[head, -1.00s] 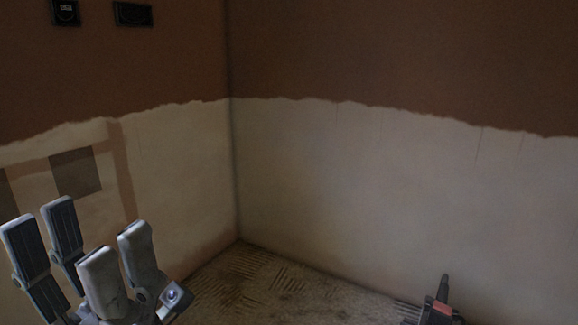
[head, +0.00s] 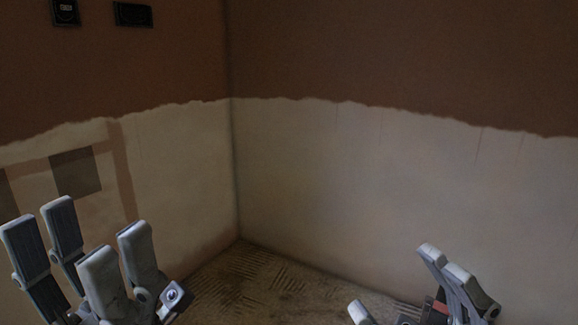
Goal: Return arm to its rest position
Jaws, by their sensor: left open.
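My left gripper (head: 77,230) stands at the lower left with its pale grey fingers pointing up. Its fingers are spread apart, and nothing shows between them. My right gripper (head: 402,285) shows at the lower right, cut off by the bottom edge. Most of both arms is out of view.
A room corner with brown upper walls and pale plaster (head: 340,190) below lies ahead. Two dark wall boxes (head: 133,14) sit at the upper left. Bare, grooved floor (head: 255,275) lies between the grippers. A dark and red object (head: 440,296) is partly hidden behind my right gripper.

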